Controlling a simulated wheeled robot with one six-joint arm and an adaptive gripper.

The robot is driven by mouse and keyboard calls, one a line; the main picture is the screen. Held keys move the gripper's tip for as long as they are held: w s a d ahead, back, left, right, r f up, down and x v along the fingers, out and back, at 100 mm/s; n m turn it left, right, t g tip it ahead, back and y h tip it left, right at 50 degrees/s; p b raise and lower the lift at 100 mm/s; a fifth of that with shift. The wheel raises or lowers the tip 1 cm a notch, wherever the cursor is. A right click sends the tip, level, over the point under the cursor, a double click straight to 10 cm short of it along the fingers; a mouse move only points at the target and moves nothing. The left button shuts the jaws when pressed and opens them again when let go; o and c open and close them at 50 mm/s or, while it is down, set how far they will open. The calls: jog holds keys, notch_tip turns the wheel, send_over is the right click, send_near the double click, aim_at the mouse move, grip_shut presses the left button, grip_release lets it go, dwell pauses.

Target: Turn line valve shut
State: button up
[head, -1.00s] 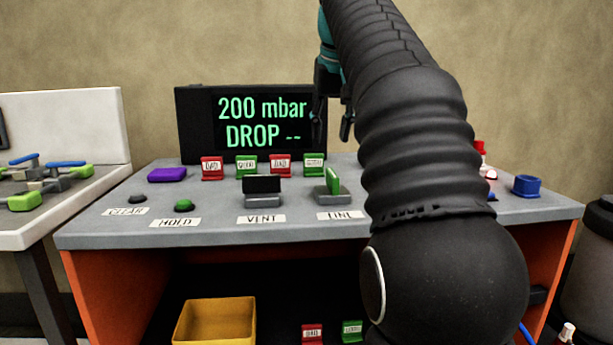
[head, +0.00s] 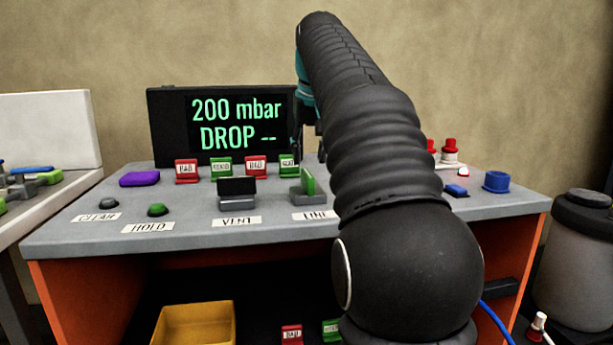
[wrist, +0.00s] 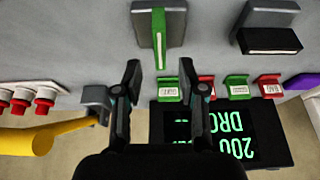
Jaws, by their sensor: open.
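The line valve has a green handle (head: 308,181) on a grey base, behind the LINE label (head: 312,215) on the bench top. In the wrist view its green handle (wrist: 158,38) runs lengthwise, up and down the picture, on the grey base (wrist: 176,14). My gripper (wrist: 160,72) is open and empty. Its two fingers point at the valve, one on each side of the handle's line, with the handle apparently just beyond the tips. I cannot tell the height gap. In the head view my arm hides most of the gripper.
The vent valve (head: 237,189) with a black handle stands left of the line valve. Red and green tags (head: 221,168) stand behind, before the display (head: 225,124) reading 200 mbar, DROP --. A blue ring (head: 496,181) and red-topped fittings (head: 450,149) are at right.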

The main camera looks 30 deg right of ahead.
aim_at(307, 173)
jog(key=shift+x, duration=3.2)
grip_shut()
